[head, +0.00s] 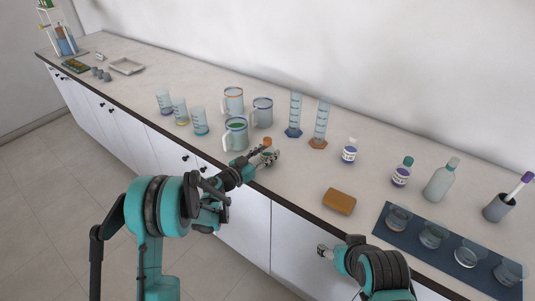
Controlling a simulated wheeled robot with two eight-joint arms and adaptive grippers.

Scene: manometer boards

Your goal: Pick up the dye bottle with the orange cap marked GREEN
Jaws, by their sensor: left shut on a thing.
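The dye bottle with the orange cap (267,142) is at the counter's front edge, in the middle of the head view. My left gripper (268,154) is shut on it. The gripper hides most of the bottle's body, and I cannot read its label. I cannot tell whether the bottle touches the counter. My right gripper (323,250) is low in front of the counter, away from the bottles. Its fingers are too small to tell open from shut.
A jug with green liquid (236,136) stands just left of the held bottle. Two cylinders (294,115) stand behind. A white-capped bottle (349,151), a teal-capped bottle (401,173), a brown block (339,202) and a blue mat with dishes (380,222) are to the right.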

